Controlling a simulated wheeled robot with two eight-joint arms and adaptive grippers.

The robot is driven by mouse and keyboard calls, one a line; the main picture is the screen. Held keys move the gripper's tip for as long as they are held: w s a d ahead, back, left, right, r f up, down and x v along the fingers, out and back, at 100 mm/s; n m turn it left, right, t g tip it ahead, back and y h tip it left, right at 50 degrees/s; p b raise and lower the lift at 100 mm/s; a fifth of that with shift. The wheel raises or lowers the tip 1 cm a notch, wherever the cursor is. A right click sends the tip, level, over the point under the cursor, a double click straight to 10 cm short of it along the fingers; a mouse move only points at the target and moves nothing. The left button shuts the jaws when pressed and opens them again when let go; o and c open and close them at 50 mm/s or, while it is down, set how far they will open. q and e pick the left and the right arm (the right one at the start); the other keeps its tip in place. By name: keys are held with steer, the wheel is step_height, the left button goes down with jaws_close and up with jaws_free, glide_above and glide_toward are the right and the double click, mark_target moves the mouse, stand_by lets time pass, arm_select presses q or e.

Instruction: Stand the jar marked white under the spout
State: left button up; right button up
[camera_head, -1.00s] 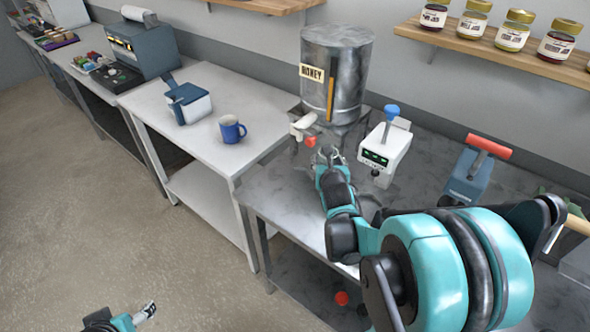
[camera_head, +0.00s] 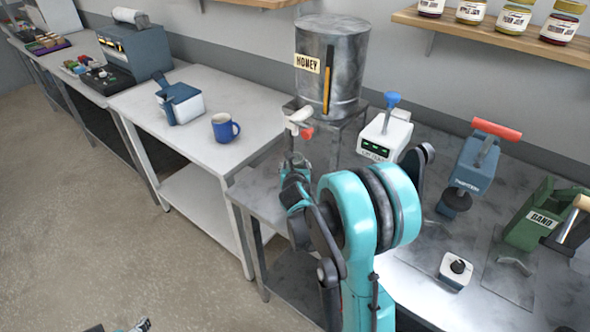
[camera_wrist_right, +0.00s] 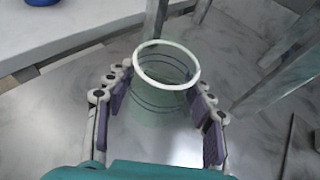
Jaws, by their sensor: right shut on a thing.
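My right gripper (camera_wrist_right: 157,105) is shut on a clear, open-topped glass jar (camera_wrist_right: 165,90), its fingers on either side. The jar looks empty and roughly upright; I cannot tell whether its base touches the metal table. The spout is on the honey tank (camera_head: 345,70). My left gripper (camera_head: 142,325) barely shows at the bottom edge, its jaws unclear.
The tank rests on a metal stand (camera_head: 352,125). A white blue-handled device (camera_head: 385,135), a blue red-handled press (camera_head: 475,165) and a green band device (camera_head: 540,215) stand to the right. A blue mug (camera_head: 222,127) is on the white table (camera_head: 190,90). Filled jars line the shelf (camera_head: 480,35).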

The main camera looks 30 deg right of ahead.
steer(key=shift+r, duration=0.1)
steer(key=shift+f, duration=0.25)
steer(key=o, duration=1.3)
steer(key=shift+r, duration=0.1)
